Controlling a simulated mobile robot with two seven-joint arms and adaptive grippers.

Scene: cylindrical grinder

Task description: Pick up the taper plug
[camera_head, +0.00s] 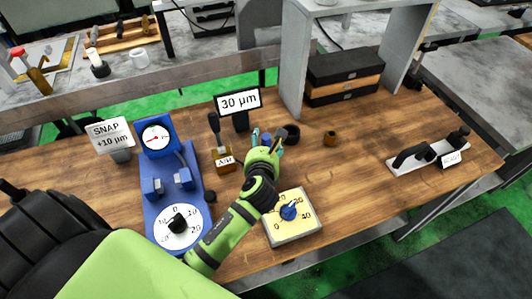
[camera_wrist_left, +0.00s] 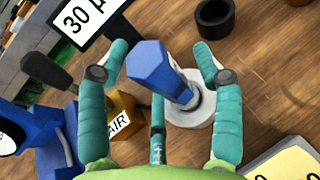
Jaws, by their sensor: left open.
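The taper plug (camera_wrist_left: 155,75) has a blue faceted head and a metallic lower part, and stands tilted in the picture on a round pale grey base (camera_wrist_left: 192,112) in the left wrist view. In the head view the plug (camera_head: 266,137) is mostly hidden by my gripper. My left gripper (camera_wrist_left: 157,62) is open, with teal fingers on either side of the plug and one finger on the near side. Gaps show beside the blue head; I see no grip on it. In the head view the left gripper (camera_head: 267,146) is over the middle of the wooden table. My right gripper is not in view.
A black ring (camera_head: 292,133) lies close behind the gripper. The AIR block with lever (camera_head: 223,158) and the 30 µm display (camera_head: 238,104) stand left of it. A dial box (camera_head: 292,230) is in front. The blue gauge stand (camera_head: 158,200) is further left.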

